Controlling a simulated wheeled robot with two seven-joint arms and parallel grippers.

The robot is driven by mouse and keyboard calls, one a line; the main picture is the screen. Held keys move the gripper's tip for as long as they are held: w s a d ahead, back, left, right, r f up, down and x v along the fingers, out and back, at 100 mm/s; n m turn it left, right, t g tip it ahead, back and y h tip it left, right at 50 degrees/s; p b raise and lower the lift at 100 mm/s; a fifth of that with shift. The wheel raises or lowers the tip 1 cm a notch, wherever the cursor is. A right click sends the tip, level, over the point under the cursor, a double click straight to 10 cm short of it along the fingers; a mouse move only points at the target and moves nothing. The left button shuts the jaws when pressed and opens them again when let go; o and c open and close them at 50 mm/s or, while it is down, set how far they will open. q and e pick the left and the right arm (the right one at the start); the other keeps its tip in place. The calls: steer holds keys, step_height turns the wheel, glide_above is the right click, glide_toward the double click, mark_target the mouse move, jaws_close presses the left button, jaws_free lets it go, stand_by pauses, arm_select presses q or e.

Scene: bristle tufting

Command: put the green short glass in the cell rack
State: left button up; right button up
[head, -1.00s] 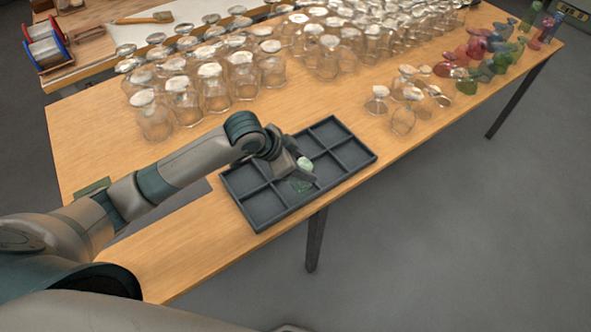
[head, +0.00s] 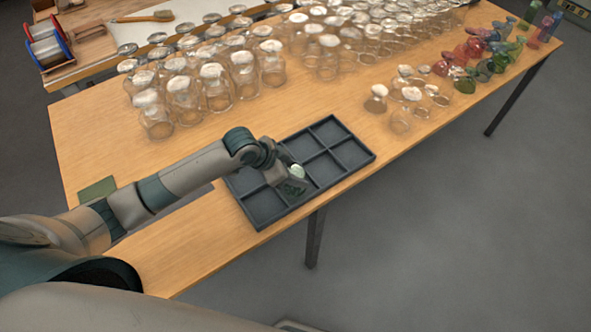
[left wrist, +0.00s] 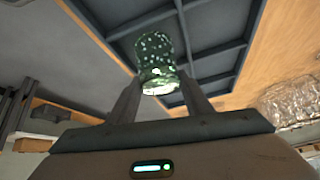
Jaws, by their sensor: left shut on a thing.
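The green short glass (head: 296,179) is held by my left gripper (head: 297,181), over the front part of the dark grey cell rack (head: 258,226). In the left wrist view the glass (left wrist: 157,55) is speckled green and sits between the two fingertips (left wrist: 158,88), with the rack (left wrist: 228,70) behind it. The fingers are shut on the glass. The cells that show are empty; the arm hides part of the rack's left side. I cannot tell whether the glass touches the rack floor. My right gripper is not in view.
Many clear glasses (head: 212,85) stand in rows at the back of the wooden table (head: 95,140). A few clear ones (head: 400,120) and several coloured ones (head: 465,85) stand to the right. A green mat (head: 97,189) lies at left. The table around the rack is clear.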

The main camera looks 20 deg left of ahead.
arm_select(q)
steer(key=shift+f, duration=0.25)
steer(key=o, duration=1.2)
steer(key=shift+o, duration=0.2)
steer(key=shift+r, duration=0.1)
steer(key=shift+r, duration=0.15)
steer(key=shift+s+a+r, duration=0.2)
steer(key=shift+a+r, duration=0.1)
steer(key=shift+r, duration=0.15)
steer(key=b+v, duration=0.2)
steer(key=v, duration=0.8)
steer(key=shift+s+r+b, duration=0.2)
steer(key=shift+r+b, duration=0.1)
steer(key=shift+b, duration=0.05)
steer(key=shift+a, duration=0.15)
